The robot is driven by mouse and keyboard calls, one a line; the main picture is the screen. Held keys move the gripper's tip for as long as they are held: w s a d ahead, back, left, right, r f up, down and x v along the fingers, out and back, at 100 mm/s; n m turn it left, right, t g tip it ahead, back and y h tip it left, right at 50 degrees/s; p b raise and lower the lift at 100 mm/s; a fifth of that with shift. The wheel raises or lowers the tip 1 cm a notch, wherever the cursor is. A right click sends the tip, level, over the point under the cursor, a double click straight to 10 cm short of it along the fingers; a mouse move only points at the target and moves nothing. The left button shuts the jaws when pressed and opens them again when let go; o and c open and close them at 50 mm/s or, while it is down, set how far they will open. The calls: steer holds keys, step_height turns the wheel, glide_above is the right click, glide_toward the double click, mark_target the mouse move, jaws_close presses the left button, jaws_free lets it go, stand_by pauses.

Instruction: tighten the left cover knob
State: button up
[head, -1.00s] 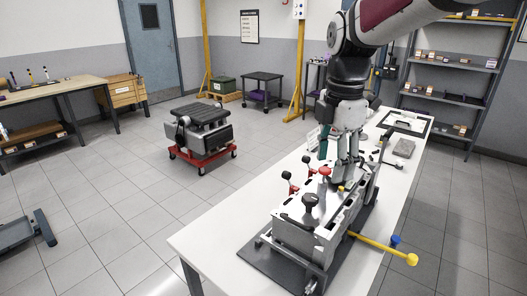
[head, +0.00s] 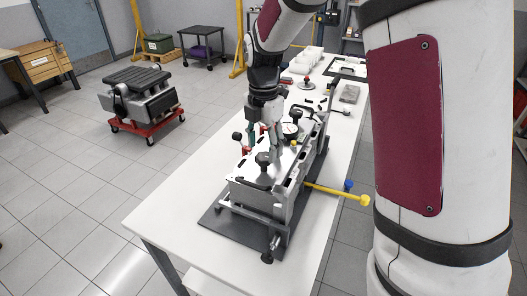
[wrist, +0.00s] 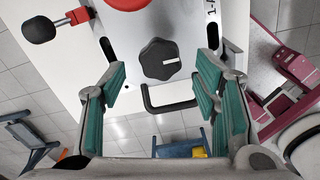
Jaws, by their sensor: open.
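A black lobed knob with a white mark sits on the pale metal cover plate; it is in the wrist view (wrist: 160,59) and near the close end of the block in the head view (head: 263,159). I cannot tell for sure that it is the left cover knob. My gripper (wrist: 166,92) is open and empty, its teal pads either side of the knob's line and apart from it. In the head view my gripper (head: 267,149) is pointed down over the cover, close to the knob.
A red clamp with a black grip (wrist: 40,29) stands left of the cover. A yellow-ended bar (head: 340,193) sticks out right. The white table (head: 165,212) is bare at front left.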

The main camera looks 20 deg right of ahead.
steer(key=shift+f, duration=1.3)
steer(key=shift+c, duration=0.6)
steer(key=c, duration=1)
